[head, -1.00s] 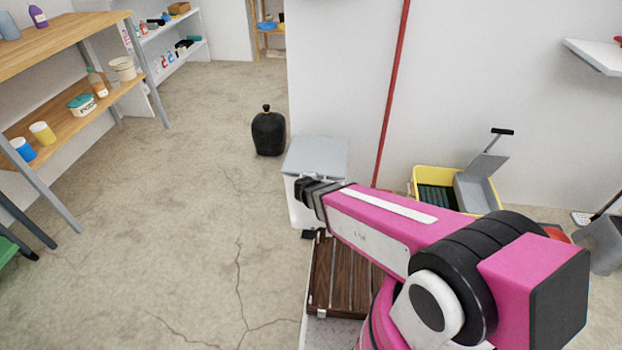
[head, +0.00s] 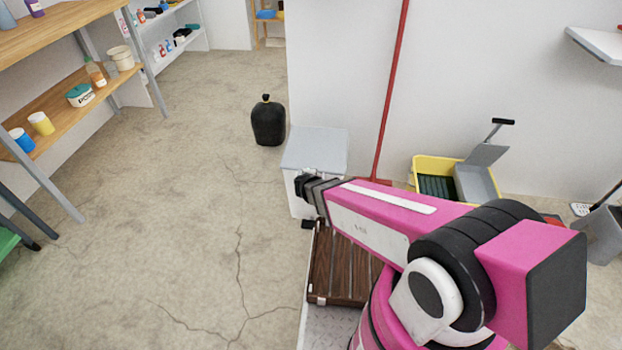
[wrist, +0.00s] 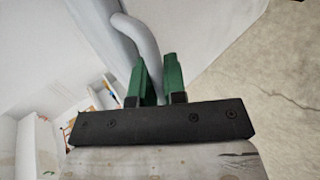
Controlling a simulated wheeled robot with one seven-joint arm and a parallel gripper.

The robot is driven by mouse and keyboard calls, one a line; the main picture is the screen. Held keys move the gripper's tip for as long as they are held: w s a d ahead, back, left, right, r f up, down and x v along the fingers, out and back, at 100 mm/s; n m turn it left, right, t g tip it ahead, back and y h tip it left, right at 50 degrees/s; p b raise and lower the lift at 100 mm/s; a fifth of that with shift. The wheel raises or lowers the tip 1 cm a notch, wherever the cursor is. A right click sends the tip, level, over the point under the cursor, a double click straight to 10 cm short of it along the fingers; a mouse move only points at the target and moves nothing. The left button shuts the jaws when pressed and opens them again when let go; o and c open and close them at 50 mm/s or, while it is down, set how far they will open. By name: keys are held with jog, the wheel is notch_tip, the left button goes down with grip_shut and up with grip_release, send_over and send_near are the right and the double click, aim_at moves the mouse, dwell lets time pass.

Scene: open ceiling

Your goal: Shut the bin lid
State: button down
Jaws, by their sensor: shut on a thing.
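The bin (head: 302,203) is a white box with a pale grey lid (head: 315,148), standing against the wall just beyond my arm in the head view. The lid looks roughly flat over the top; my arm covers part of the bin, so I cannot tell whether a gap remains. My gripper (wrist: 153,60) has two green fingers, seen in the wrist view. They are shut on a pale grey curved bar (wrist: 142,38) that runs between them; it looks like a handle, but I cannot tell which part of the bin it belongs to. The gripper's fingers are hidden in the head view.
A black tied bag (head: 268,121) stands left of the bin. A red pole (head: 390,90) leans on the wall to its right, near a yellow mop bucket (head: 436,165). Shelves (head: 75,90) line the left. The concrete floor (head: 190,200) between is clear.

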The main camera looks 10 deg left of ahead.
jog(key=c, duration=1.2)
grip_release()
jog(key=shift+a+f, duration=0.15)
jog(key=shift+f, duration=0.05)
jog(key=shift+o, duration=0.2)
jog(key=shift+r, duration=0.1)
jog(key=shift+s+r, duration=0.35)
jog(key=v, duration=0.9)
jog(key=shift+s+r, duration=0.2)
jog(key=shift+s, duration=0.15)
